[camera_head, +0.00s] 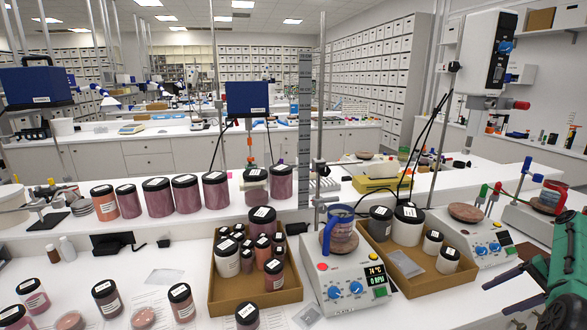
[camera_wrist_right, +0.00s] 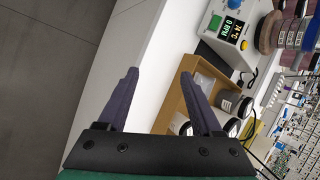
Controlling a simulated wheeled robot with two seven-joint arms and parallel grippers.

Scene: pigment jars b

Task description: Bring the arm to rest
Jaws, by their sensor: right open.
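My right gripper (camera_head: 496,296) is at the lower right in the head view, on its green arm, with its dark fingers pointing left over the front of the white bench (camera_head: 440,304). In the right wrist view its two fingers (camera_wrist_right: 159,74) stand apart with nothing between them. It is open and empty, to the right of the right-hand cardboard tray (camera_head: 413,287). That tray also shows beyond the fingers in the wrist view (camera_wrist_right: 187,101). My left gripper is in neither view.
A hotplate stirrer (camera_head: 335,277) carrying a blue-rimmed beaker (camera_head: 341,228) stands left of that tray. A second stirrer (camera_head: 470,238) is behind my right gripper. Another tray (camera_head: 222,292) holds several jars. Loose jars (camera_head: 181,300) stand at the front left. Bare bench lies between my fingers and the right-hand tray.

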